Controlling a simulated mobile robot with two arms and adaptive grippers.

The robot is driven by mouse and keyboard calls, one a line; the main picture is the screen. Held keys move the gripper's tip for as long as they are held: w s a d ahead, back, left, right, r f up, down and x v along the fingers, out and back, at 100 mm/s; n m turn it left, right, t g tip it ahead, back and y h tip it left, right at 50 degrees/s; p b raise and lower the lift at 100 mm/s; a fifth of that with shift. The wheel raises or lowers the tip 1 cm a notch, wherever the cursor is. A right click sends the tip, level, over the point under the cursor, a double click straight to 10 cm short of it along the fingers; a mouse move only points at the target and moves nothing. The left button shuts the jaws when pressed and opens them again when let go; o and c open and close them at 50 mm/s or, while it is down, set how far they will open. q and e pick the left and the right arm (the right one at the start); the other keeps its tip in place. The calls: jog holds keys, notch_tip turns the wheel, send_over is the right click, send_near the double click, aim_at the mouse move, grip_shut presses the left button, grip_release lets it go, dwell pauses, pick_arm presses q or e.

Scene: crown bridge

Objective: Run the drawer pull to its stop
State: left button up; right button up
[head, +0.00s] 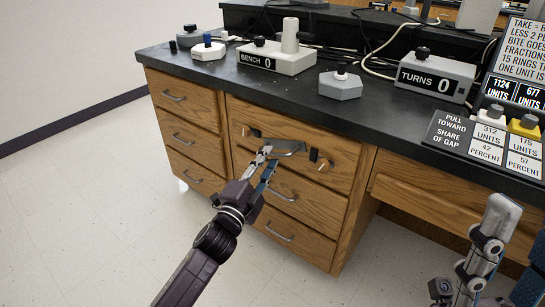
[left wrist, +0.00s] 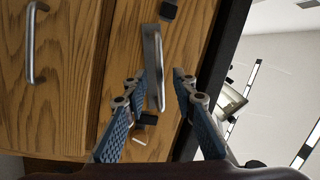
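The grey metal drawer pull (head: 287,147) is on the top drawer front (head: 335,147) of the cabinet's middle column. That front looks flush with the cabinet. My left gripper (head: 265,154) is at the pull's left part. In the left wrist view the pull (left wrist: 153,62) lies between the two fingertips of my left gripper (left wrist: 160,76), close to the left finger and with a gap to the right one. The fingers are apart; firm contact is not visible. Part of my right gripper (head: 497,222) shows at the lower right, away from the cabinet; its finger opening is unclear.
Small dark stops (head: 313,155) sit beside the pull. Other drawers with handles (head: 173,96) are to the left and below. The black bench top (head: 300,108) holds a BENCH box (head: 277,58), a TURNS box (head: 435,75) and a sign (head: 447,133). The floor (head: 95,190) in front is clear.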

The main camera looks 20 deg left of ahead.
aim_at(273, 153)
pick_arm(q)
jog(key=shift+w+d+r+b, duration=0.1)
jog(key=shift+w+b, duration=0.05)
jog(key=shift+w, duration=0.65)
jog(key=shift+w+d+r+b, duration=0.1)
jog(key=shift+w+b, duration=0.05)
jog(key=shift+w, duration=0.6)
grip_shut()
